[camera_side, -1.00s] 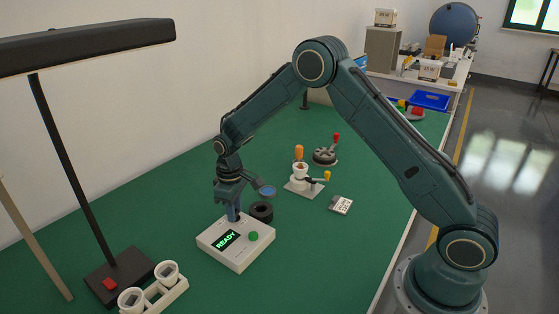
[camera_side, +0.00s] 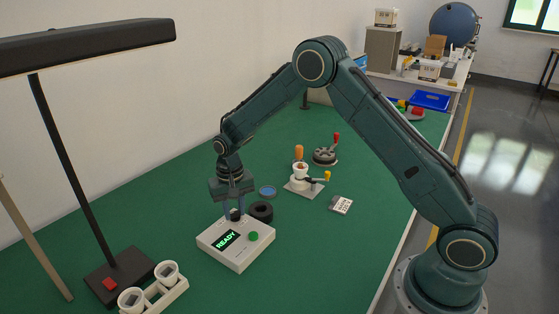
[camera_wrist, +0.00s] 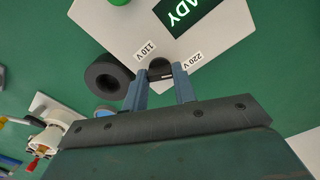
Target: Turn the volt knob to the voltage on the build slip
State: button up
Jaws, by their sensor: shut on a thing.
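The white tester box (camera_side: 236,252) lies on the green bench with a lit READY display (camera_side: 227,241) and a green button (camera_side: 253,236). The dark volt knob (camera_side: 236,215) is at its back corner. In the wrist view the knob (camera_wrist: 160,68) sits between the 110 V label (camera_wrist: 145,50) and the 220 V label (camera_wrist: 195,58); its pointer direction is hard to tell. My gripper (camera_side: 234,212) points down, shut on the knob, one finger on each side; both fingers show in the wrist view (camera_wrist: 161,80). A small printed card (camera_side: 341,205), perhaps the build slip, is too small to read surely.
A black ring (camera_side: 262,211) stands close beside the box. Behind are a blue disc (camera_side: 267,191), a white fixture with a yellow-tipped lever (camera_side: 300,184) and a dark round fixture (camera_side: 325,156). A rack with two white cups (camera_side: 155,291) and a lamp base (camera_side: 119,276) are front left.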

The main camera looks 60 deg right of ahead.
aim_at(235, 212)
jog(key=shift+r+m, duration=0.1)
jog(key=shift+m, duration=0.2)
jog(key=o, duration=1)
notch_tip(235, 212, up, 14)
dwell(0.5)
